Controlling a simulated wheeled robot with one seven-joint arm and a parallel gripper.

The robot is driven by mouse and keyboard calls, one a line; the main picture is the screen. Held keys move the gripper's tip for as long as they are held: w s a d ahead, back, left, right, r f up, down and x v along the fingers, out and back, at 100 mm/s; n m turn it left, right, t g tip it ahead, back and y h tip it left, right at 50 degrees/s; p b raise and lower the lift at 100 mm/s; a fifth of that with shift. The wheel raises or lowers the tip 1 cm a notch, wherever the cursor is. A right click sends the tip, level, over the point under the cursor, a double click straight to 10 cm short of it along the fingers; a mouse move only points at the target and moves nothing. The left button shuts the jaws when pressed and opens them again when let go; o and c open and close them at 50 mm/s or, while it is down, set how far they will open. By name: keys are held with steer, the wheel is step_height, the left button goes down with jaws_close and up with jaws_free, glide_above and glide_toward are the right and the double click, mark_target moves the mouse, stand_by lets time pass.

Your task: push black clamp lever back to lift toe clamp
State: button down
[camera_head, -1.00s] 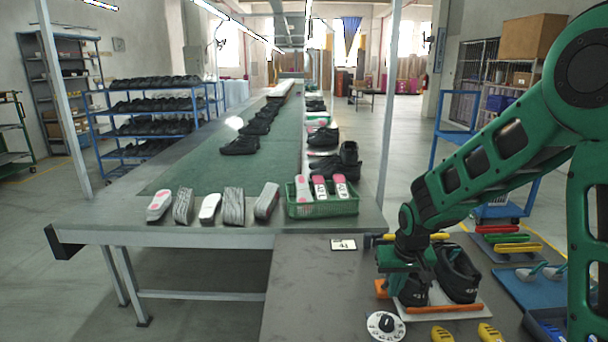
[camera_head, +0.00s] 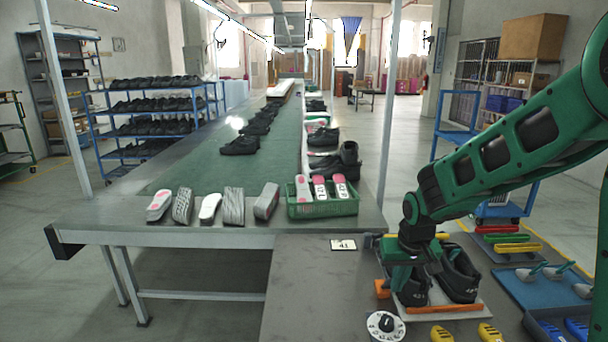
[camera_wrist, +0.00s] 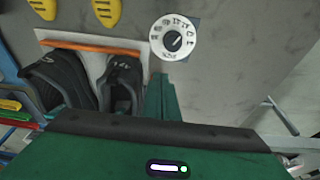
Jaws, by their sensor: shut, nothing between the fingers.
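My gripper (camera_head: 398,278) is shut and empty, pointing down over the left rear part of the shoe fixture; its green fingers also show in the wrist view (camera_wrist: 161,100). Two black shoes, a left one (camera_head: 415,292) and a right one (camera_head: 461,278), sit side by side on a pale plate (camera_head: 470,309). My fingers are close beside the left shoe; I cannot tell whether they touch anything. A dark piece (camera_head: 369,240) shows behind my gripper, possibly the clamp lever. A yellow bar end (camera_head: 441,236) shows behind the shoes. The toe clamp is mostly hidden by my gripper.
An orange bar (camera_head: 447,308) lies along the plate's front. A white dial (camera_head: 386,325) and yellow pieces (camera_head: 441,334) are in front. A number card (camera_head: 343,244) lies left of the fixture. The grey table (camera_head: 305,290) is clear at left. A green basket (camera_head: 322,207) stands behind.

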steer(key=v, duration=0.2)
steer(key=w+v, duration=0.1)
steer(key=v, duration=0.2)
steer(key=shift+r, duration=0.45)
steer(key=s+d+r+m+g, duration=0.1)
steer(key=s+d+r+m, duration=0.2)
steer(key=s+d, duration=1.05)
steer(key=s+d+m+g, duration=0.1)
steer(key=s+d+m, duration=0.2)
steer(key=s, duration=1.5)
steer(key=shift+s+d+g, duration=0.25)
steer(key=shift+d+g, duration=0.1)
steer(key=shift+g, duration=0.05)
steer(key=shift+f, duration=0.15)
